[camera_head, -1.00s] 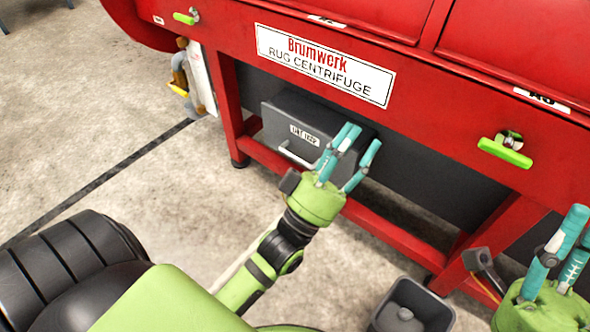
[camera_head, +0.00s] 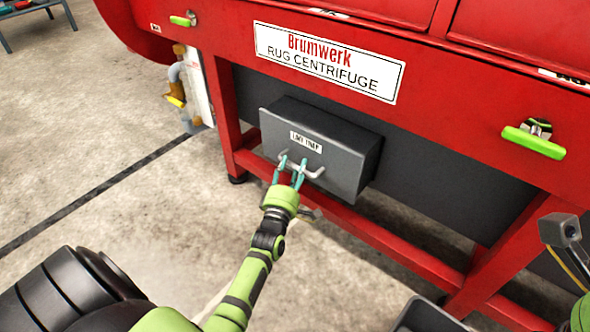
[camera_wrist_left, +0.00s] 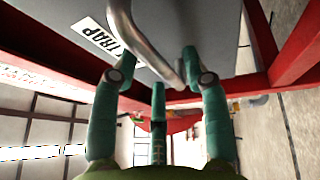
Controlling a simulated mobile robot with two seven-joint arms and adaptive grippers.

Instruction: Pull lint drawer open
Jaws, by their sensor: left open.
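The lint drawer (camera_head: 338,170) is a grey box with a white "LINT TRAP" label, under the red rug centrifuge. Its pale bar handle (camera_head: 316,173) is on the front face. My left gripper (camera_head: 293,161) is at the handle with its teal fingers apart. In the left wrist view the handle (camera_wrist_left: 148,45) runs between the spread fingers, close to the right one. The fingers are not closed on it, and I cannot tell whether any finger touches it. Of my right arm, only a wrist part shows at the right edge; its fingers are out of view.
The centrifuge's red frame (camera_head: 390,243) has a low rail running below and to the right of the drawer. A green-handled latch (camera_head: 534,142) is on the red body at right. A dark bin (camera_head: 425,318) is at the bottom edge. The concrete floor left of the drawer is open.

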